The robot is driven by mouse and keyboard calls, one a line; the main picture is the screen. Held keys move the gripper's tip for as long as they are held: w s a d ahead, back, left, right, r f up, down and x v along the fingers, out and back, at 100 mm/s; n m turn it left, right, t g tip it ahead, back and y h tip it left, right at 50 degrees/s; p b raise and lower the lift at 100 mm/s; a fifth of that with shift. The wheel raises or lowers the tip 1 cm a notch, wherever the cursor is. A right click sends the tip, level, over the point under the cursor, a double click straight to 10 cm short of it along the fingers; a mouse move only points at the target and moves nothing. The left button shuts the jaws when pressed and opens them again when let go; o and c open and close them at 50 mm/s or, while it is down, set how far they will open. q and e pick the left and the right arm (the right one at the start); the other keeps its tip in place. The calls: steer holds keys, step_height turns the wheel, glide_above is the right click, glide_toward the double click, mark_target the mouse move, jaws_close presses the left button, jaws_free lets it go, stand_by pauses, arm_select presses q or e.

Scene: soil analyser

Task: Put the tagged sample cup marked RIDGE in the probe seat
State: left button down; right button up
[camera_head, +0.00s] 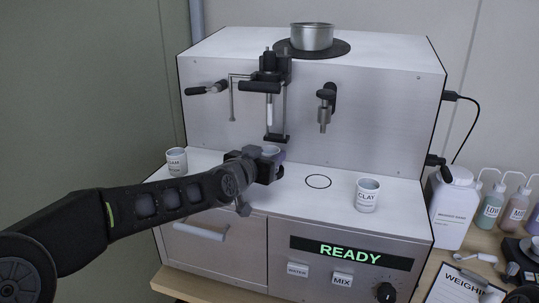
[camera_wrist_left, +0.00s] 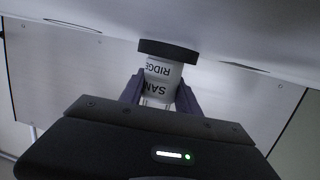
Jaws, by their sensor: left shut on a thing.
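My left gripper (camera_head: 270,160) is shut on a white sample cup (camera_head: 271,151) on the analyser's deck, just below and in front of the probe assembly (camera_head: 270,112). In the left wrist view the cup (camera_wrist_left: 160,80) sits between the two fingers (camera_wrist_left: 158,95), its upside-down label reading RIDGE. Its base meets a dark round disc (camera_wrist_left: 168,50), apparently the probe seat; I cannot tell whether they touch. The gripper hides the seat in the head view. My right gripper is not in view.
A CLAY cup (camera_head: 367,195) stands right of an empty ring mark (camera_head: 318,181) on the deck. Another cup (camera_head: 176,161), label partly readable, stands at left. A nozzle (camera_head: 325,108) juts from the analyser's front, and a metal dish (camera_head: 311,37) sits on top. The display (camera_head: 350,252) reads READY.

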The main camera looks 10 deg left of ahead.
arm_select(q)
steer(key=shift+f, duration=0.15)
steer(key=c, duration=0.9)
jaws_free()
steer(key=shift+o, duration=0.2)
steer(key=shift+r, duration=0.25)
steer(key=shift+s+a+f, duration=0.1)
steer(key=shift+s, duration=0.2)
steer(key=b+v, duration=0.4)
steer(key=v, duration=0.7)
steer(key=shift+s, duration=0.2)
